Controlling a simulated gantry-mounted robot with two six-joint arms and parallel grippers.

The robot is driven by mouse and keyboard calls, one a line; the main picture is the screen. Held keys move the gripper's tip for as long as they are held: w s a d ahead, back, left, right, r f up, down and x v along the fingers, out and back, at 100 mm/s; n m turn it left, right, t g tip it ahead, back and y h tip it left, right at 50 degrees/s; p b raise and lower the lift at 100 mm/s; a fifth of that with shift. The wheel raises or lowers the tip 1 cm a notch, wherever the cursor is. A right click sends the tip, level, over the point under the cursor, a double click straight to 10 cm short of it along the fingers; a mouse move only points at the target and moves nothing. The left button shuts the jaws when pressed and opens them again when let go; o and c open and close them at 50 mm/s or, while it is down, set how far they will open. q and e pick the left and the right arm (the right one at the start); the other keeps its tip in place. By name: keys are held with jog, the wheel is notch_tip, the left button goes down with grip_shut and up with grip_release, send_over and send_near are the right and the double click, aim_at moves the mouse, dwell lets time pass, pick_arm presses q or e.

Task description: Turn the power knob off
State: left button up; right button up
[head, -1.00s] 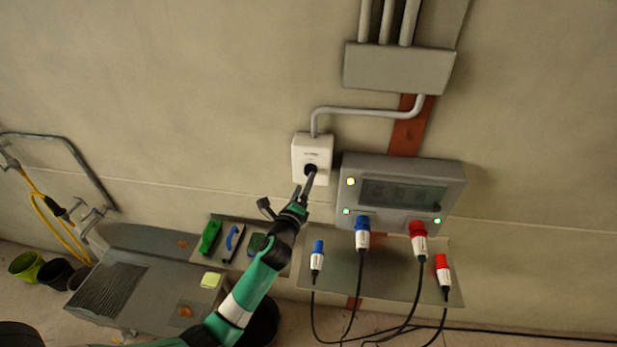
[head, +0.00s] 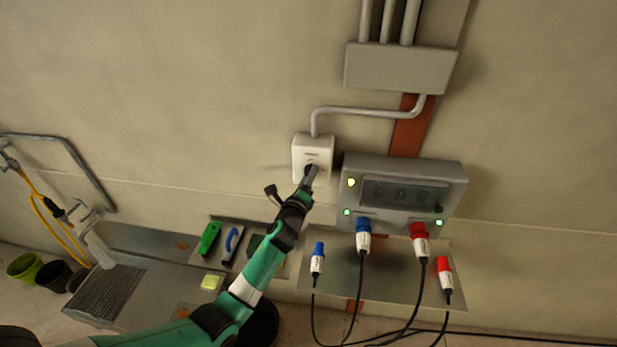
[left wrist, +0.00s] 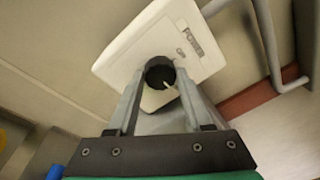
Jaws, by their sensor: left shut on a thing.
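The power knob (left wrist: 160,73) is a round black knob with a white pointer mark, set in a white wall box (head: 312,149) labelled POWER. In the left wrist view the box (left wrist: 130,62) appears tilted. My left gripper (left wrist: 156,80) has one finger on each side of the knob and is shut on it. In the head view my left gripper (head: 310,178) reaches up to the lower part of the box and hides most of the knob. My right gripper is not in view.
A grey panel (head: 452,176) with lit lamps and blue and red plugs is just right of the box. A shelf (head: 340,275) below holds spare plugs; cables hang down. A sink (head: 150,290) is at lower left. The wall above left is clear.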

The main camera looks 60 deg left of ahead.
pick_arm(q)
grip_shut()
jog(key=shift+w+d+f+n+g+y+b, duration=0.15)
jog(key=shift+n+y+b, duration=0.25)
jog(key=shift+n+b, duration=2.9)
jog(key=shift+s+a+r+n+g+y+b, duration=0.15)
jog(key=shift+n+y+b, duration=0.25)
jog(key=shift+n+b, duration=2.9)
jog(key=shift+w+d+f+n+g+y+b, duration=0.15)
jog(key=shift+n+y+b, duration=0.25)
jog(key=shift+n+b, duration=2.9)
jog(key=o, duration=1.2)
grip_release()
